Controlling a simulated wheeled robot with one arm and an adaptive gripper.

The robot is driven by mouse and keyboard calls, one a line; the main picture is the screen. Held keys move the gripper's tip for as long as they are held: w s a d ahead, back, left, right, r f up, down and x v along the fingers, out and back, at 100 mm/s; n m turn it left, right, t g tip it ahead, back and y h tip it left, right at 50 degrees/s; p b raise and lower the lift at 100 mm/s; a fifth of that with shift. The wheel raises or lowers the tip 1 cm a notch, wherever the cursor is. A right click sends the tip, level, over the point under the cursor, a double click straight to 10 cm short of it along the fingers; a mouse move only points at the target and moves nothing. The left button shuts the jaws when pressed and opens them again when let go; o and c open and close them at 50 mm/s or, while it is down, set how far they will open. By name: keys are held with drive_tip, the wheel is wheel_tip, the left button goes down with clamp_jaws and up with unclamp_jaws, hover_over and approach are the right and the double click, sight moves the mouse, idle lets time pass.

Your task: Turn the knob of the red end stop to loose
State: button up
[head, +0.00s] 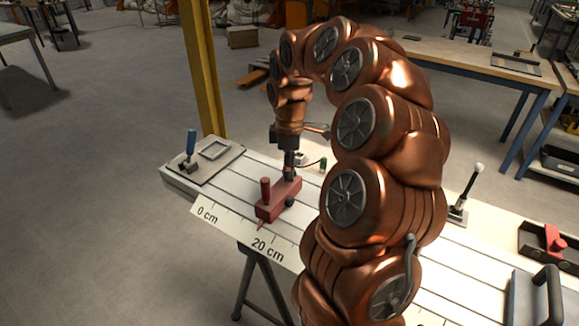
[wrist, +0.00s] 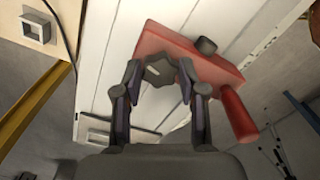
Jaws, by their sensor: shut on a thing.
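The red end stop (head: 276,203) sits on the white slotted bed near the 0 to 20 cm end of the scale. It has an upright red handle (head: 265,189). In the wrist view the red end stop (wrist: 205,68) lies across the slats, with its handle (wrist: 238,115) at lower right. Its dark lobed knob (wrist: 160,71) is between the fingers of my gripper (wrist: 160,76), which is shut on it. The knob has a pale line mark on top. In the head view my gripper (head: 290,172) reaches down onto the end stop and hides the knob. A second dark round part (wrist: 206,46) shows on the block.
A plate with a blue-handled clamp (head: 191,145) is at the bed's left end. A small green-topped part (head: 323,164) stands behind my gripper. A lever with a white ball (head: 478,168) and another red part (head: 555,238) are at the right. A yellow post (head: 202,70) rises behind the bed.

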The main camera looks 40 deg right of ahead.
drive_tip(key=shift+n, duration=1.6)
drive_tip(key=o, duration=1.1)
drive_tip(key=shift+o, duration=0.2)
drive_tip(key=shift+r, duration=0.1)
wheel_tip(320, 180, up, 12)
